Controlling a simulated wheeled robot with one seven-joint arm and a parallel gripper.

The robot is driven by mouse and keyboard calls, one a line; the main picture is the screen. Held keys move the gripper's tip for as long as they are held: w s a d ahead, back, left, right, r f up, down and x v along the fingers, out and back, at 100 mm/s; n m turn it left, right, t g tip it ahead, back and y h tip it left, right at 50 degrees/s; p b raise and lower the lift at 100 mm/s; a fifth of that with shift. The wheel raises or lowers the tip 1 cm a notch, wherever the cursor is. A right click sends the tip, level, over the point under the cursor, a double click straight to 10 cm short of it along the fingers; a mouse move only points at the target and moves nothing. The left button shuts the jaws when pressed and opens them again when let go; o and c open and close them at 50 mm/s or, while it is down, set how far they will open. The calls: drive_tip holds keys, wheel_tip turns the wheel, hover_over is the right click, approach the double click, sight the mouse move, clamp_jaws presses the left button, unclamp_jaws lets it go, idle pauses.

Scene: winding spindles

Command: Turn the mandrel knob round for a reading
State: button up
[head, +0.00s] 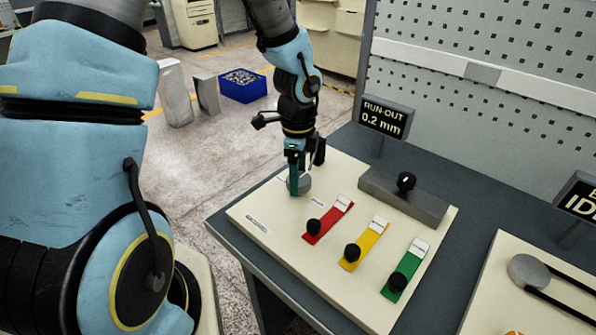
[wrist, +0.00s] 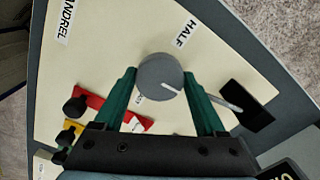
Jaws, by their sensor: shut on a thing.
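The mandrel knob (wrist: 160,75) is a round grey knob with a pale line on its top face, pointing to the lower right in the wrist view. In the head view the knob (head: 304,184) is partly hidden behind a finger, on the cream panel (head: 262,215). My gripper (wrist: 160,78) has its green fingers shut on the knob, one on each side. In the head view my gripper (head: 297,178) points down at the panel's left part. A MANDREL label (wrist: 70,20) and a HALF label (wrist: 186,33) lie near the knob.
A sign (head: 386,117) reads RUN-OUT 0.2 mm. Red (head: 328,220), yellow (head: 365,243) and green (head: 406,270) strips with black knobs lie right of my gripper. A grey block (head: 430,205) with a black knob stands behind. A second panel (head: 490,290) is at right.

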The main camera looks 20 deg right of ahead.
idle(0.4)
drive_tip(key=o, duration=1.3)
wheel_tip(320, 180, up, 11)
drive_tip(key=shift+f, duration=0.1)
